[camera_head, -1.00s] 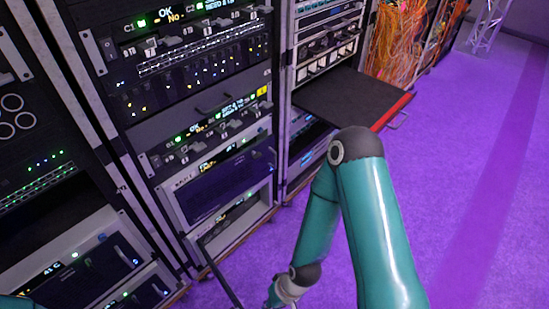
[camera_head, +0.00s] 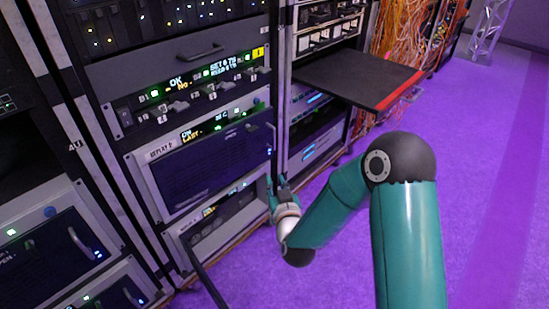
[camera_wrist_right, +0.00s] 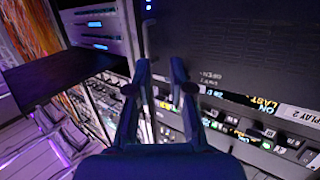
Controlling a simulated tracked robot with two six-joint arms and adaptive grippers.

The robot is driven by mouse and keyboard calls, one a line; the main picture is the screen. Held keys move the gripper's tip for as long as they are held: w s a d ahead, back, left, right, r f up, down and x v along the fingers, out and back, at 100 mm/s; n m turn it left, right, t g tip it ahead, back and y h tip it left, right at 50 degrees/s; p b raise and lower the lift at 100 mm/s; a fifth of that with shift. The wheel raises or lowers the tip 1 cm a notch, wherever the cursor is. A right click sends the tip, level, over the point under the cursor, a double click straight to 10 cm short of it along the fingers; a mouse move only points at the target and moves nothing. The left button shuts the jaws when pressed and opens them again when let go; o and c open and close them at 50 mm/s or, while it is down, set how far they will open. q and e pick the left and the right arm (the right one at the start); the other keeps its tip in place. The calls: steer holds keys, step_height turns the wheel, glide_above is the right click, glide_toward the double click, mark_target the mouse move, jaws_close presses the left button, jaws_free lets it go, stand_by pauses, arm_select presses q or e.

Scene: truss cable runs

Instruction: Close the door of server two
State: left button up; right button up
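Server two, labelled REPLAY 2 (camera_head: 161,151), is a grey-framed unit in the middle rack. Its dark blue door panel (camera_head: 205,168) lies across the front and looks closed or nearly so; I cannot tell if it is latched. A handle (camera_head: 270,137) shows at its right edge. My right gripper (camera_head: 275,181) is just below and right of that door, fingers upward, near the rack post. In the right wrist view, the fingers (camera_wrist_right: 154,78) are apart with nothing clearly between them, and the dark door panel (camera_wrist_right: 225,45) fills the upper right. My left gripper is not in view.
Below server two is another unit (camera_head: 225,213) whose door (camera_head: 205,285) seems to stand open toward me. A dark shelf with a red edge (camera_head: 360,80) sticks out of the right-hand rack. Orange cables (camera_head: 410,35) hang behind it. The purple floor at right is clear.

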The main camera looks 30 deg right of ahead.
mark_target(274, 138)
arm_select(q)
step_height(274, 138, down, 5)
steer(key=b, duration=0.3)
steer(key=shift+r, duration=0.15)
arm_select(e)
steer(key=shift+t+h, duration=0.7)
steer(key=shift+h, duration=0.2)
steer(key=x, duration=0.6)
steer(key=d+r+x, duration=0.1)
steer(key=x, duration=0.5)
steer(key=r+x, duration=0.1)
steer(key=x, duration=0.4)
steer(key=shift+d+r, duration=0.1)
steer(key=shift+d, duration=0.4)
steer(key=shift+c, duration=0.3)
jaws_close()
